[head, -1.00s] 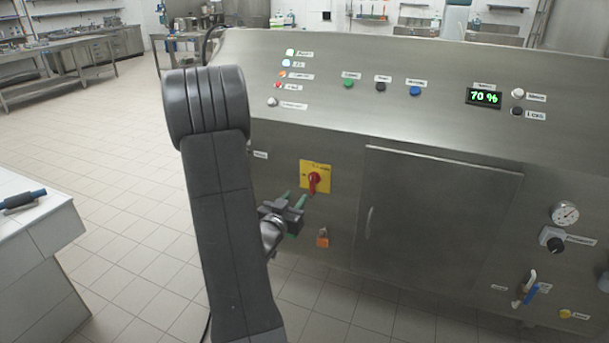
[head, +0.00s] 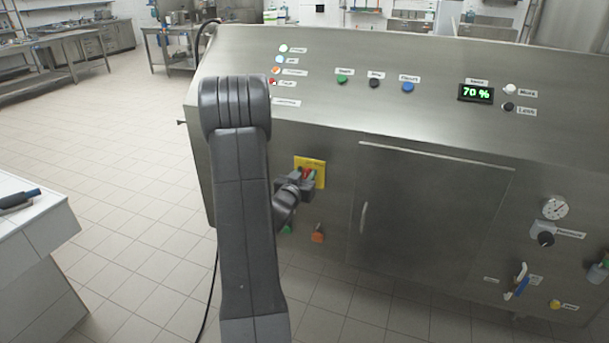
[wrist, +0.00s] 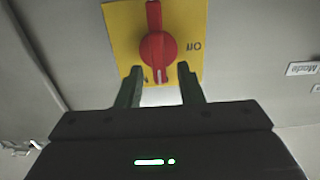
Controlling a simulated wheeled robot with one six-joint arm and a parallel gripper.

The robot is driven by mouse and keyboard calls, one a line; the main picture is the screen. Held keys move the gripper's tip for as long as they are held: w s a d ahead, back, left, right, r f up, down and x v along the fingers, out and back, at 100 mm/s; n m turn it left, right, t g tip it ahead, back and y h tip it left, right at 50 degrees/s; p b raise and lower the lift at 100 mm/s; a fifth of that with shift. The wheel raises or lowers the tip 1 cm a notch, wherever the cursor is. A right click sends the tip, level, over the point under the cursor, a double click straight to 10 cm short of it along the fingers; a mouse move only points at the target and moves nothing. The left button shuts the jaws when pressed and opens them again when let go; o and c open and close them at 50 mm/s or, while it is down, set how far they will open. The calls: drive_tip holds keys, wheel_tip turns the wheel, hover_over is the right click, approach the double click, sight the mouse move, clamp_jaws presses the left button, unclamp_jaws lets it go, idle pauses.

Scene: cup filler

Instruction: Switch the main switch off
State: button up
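The main switch is a red rotary knob (wrist: 156,48) on a yellow plate (wrist: 118,22). In the wrist view its bar runs up and down the picture, with a white mark at its lower end. An upside-down "Off" label (wrist: 194,47) is to the right, and the bar does not point at it. My gripper (wrist: 159,69) is open, its two green-grey fingers on either side of the bar's lower end, with gaps visible. In the head view my gripper (head: 303,176) is in front of the plate (head: 319,165) and hides much of the red knob.
An orange padlock-like thing (head: 318,235) hangs below the switch. A closed cabinet door (head: 425,210) is to the right. Indicator lamps and buttons (head: 374,82) line the sloped panel above, with a display (head: 476,93) reading 70 %. Open tiled floor is on the left.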

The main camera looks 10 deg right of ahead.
clamp_jaws()
drive_tip(key=n, duration=0.4)
drive_tip(key=a+n, duration=0.1)
drive_tip(key=n, duration=0.1)
drive_tip(key=shift+w+f+n, duration=0.2)
drive_tip(key=shift+w+n, duration=0.1)
drive_tip(key=n, duration=0.3)
drive_tip(key=f+n+p, duration=0.1)
drive_tip(key=n, duration=0.3)
drive_tip(key=n+p, duration=0.1)
drive_tip(key=n, duration=0.3)
drive_tip(key=shift+w+a+f, duration=0.25)
drive_tip(key=shift+a+f, duration=0.05)
drive_tip(key=shift+a, duration=0.05)
drive_tip(key=shift+n, duration=0.3)
